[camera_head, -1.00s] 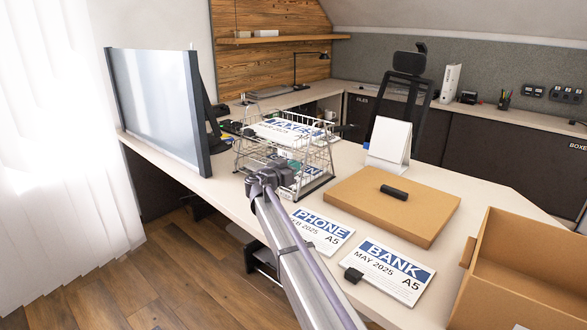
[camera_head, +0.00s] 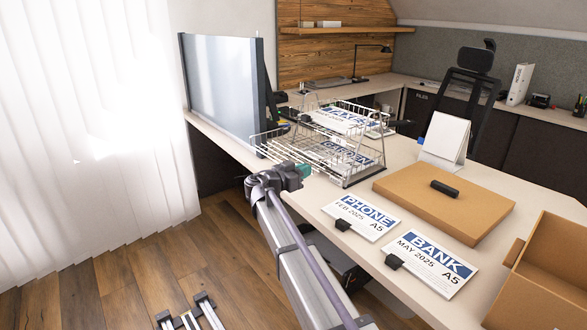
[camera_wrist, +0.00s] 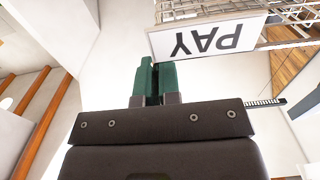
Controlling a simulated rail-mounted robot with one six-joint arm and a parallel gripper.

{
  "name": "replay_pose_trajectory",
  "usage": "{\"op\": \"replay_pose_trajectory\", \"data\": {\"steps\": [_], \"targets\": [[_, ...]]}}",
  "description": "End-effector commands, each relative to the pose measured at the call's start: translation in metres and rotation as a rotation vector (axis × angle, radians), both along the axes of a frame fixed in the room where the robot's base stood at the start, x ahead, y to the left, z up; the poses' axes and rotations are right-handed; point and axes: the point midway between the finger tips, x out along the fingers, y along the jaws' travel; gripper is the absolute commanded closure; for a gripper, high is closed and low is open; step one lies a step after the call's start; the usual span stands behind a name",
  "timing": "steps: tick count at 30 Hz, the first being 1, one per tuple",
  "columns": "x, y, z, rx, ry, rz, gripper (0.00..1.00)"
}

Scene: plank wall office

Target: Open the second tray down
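The wire tray stack (camera_head: 372,150) stands on the desk beyond my gripper. Its top tray holds a sheet with a blue heading (camera_head: 345,117). Below it, a wire tray (camera_head: 270,146) sticks out toward the left, past the stack's frame, with a blue-headed sheet (camera_head: 345,156) inside. My gripper (camera_head: 304,170) is low in front of this tray's near side. In the wrist view its green fingers (camera_wrist: 156,80) are close together, with nothing visible between them. A white label reading PAY (camera_wrist: 207,38) appears upside down beside the fingertips, apart from them.
A monitor (camera_head: 222,92) stands left of the stack. A cardboard box lid (camera_head: 445,203) with a black object (camera_head: 445,188), PHONE (camera_head: 361,217) and BANK (camera_head: 431,262) sheets, and an open carton (camera_head: 550,275) occupy the desk to the right. Floor is open at left.

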Motion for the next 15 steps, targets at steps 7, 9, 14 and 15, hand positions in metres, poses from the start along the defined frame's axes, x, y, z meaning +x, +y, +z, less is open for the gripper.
{"op": "replay_pose_trajectory", "data": {"steps": [7,9,14,15], "targets": [[-0.0032,-0.0042,0.0000,0.000,0.000,-0.013,1.00],[-0.0032,-0.0042,0.0000,0.000,0.000,-0.013,1.00],[-0.0031,-0.0040,0.0000,0.000,0.000,-0.013,0.95],[-0.0031,-0.0040,0.0000,0.000,0.000,-0.013,0.91]]}}
